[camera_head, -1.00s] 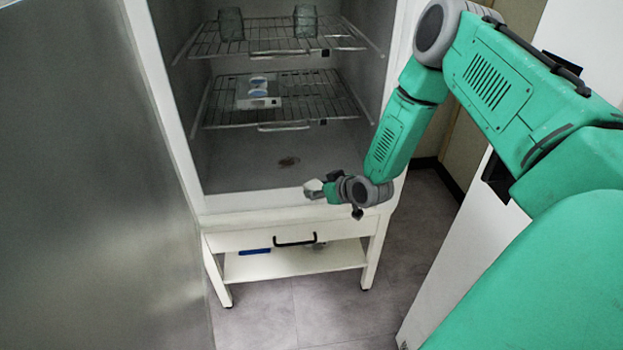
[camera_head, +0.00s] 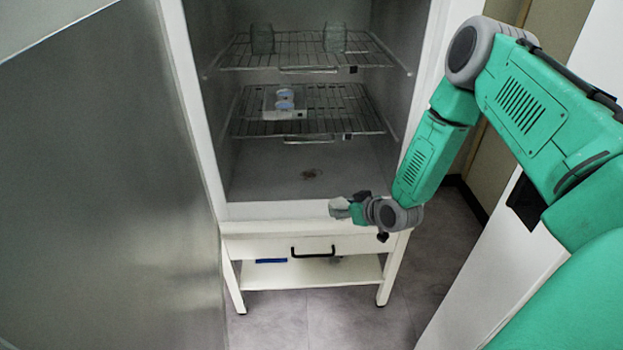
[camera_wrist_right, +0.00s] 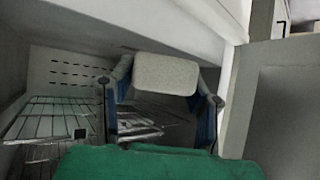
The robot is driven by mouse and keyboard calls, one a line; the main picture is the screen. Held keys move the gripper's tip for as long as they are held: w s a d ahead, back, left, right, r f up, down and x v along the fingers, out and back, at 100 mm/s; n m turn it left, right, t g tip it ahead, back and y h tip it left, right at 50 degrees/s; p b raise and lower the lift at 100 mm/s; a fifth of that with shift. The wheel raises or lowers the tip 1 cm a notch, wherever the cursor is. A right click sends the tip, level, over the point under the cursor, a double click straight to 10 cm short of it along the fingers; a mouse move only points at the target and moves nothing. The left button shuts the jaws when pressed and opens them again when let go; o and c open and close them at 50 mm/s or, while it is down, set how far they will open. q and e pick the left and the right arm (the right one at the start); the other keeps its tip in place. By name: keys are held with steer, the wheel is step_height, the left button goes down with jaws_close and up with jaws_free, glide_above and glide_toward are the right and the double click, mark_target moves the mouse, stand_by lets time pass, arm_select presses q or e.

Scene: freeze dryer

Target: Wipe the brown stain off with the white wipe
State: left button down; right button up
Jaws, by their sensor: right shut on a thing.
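The brown stain (camera_head: 312,174) is a small dark patch on the chamber floor of the freeze dryer, below the lower rack. My right gripper (camera_head: 343,208) is at the front edge of the chamber, to the right of the stain and nearer to me. It is shut on the white wipe (camera_wrist_right: 166,75), which shows as a pale rounded block between the blue-sided fingers in the right wrist view. In the head view the wipe (camera_head: 338,207) is a small light patch at the gripper's tip. The stain is not visible in the wrist view. My left gripper is not in view.
Two wire racks span the chamber; the lower rack (camera_head: 350,112) holds a white box with blue-white items (camera_head: 286,103), the upper rack (camera_head: 300,48) two glass jars. The open metal door (camera_head: 120,180) stands left. A white stand with a drawer (camera_head: 312,248) is underneath. The chamber floor is otherwise clear.

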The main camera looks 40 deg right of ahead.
steer(key=w+a+r, duration=0.1)
steer(key=w+a, duration=0.2)
steer(key=a, duration=0.7)
steer(key=w+d+f+b, duration=0.1)
steer(key=w+d+b, duration=0.1)
steer(key=w+b, duration=0.1)
steer(key=w+d+f+b, duration=0.1)
steer(key=w+d+b, duration=0.2)
steer(key=w, duration=0.2)
steer(key=w+d+f+b, duration=0.1)
steer(key=w+d+b, duration=0.2)
steer(key=w+b, duration=0.1)
steer(key=shift+w+f, duration=0.2)
steer(key=shift+w, duration=0.05)
steer(key=b, duration=1.2)
glide_toward(300, 173)
steer(key=x, duration=0.2)
steer(key=a+x, duration=0.1)
steer(key=x, duration=0.2)
steer(key=shift+w+r, duration=0.15)
steer(key=shift+w+d+r+b, duration=0.1)
steer(key=shift+w+d+b, duration=0.25)
steer(key=shift+w+b, duration=0.3)
steer(key=shift+s, duration=0.1)
steer(key=shift+f+b, duration=0.45)
steer(key=shift+f, duration=0.2)
steer(key=shift+d, duration=0.1)
